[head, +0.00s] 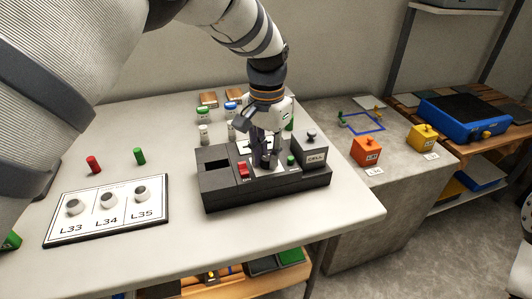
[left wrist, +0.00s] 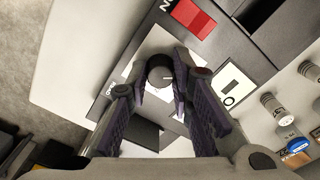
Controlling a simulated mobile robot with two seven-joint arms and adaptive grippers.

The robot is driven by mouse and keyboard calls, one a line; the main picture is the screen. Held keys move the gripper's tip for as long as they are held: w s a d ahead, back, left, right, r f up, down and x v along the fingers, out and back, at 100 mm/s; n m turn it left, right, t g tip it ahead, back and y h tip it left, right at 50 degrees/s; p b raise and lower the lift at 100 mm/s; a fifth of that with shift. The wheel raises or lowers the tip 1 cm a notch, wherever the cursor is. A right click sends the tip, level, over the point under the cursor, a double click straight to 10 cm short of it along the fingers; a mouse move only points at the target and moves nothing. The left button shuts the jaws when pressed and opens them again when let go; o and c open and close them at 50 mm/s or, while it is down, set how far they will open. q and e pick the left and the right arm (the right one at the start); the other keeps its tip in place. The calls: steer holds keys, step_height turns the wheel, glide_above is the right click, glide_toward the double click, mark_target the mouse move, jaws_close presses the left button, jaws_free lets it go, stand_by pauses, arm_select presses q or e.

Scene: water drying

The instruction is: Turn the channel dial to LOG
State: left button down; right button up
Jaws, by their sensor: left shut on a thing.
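The black instrument box (head: 222,194) stands on the white table, with a red switch (head: 243,170) marked ON. My left gripper (head: 263,158) comes down from above onto the box's top panel. In the left wrist view the small dark round dial (left wrist: 159,72) sits between the fingertips of my left gripper (left wrist: 158,78), which are shut on it. A short light mark on the dial points to the right of that picture. The dial's printed labels are not readable, and in the head view the gripper mostly hides it. My right gripper is not in view.
A block marked CELL (head: 315,157) and a green knob (head: 291,160) are on the box's right side. Several vials (head: 204,132) stand behind. A labelled holder board (head: 107,212) lies at left. Orange (head: 366,151) and yellow (head: 423,138) blocks sit on the side table.

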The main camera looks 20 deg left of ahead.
mark_target(266, 158)
arm_select(q)
steer(key=shift+n, duration=2.3)
steer(key=c, duration=1.4)
jaws_free()
steer(key=shift+r, duration=0.1)
step_height(266, 158, up, 12)
steer(key=shift+f, duration=0.1)
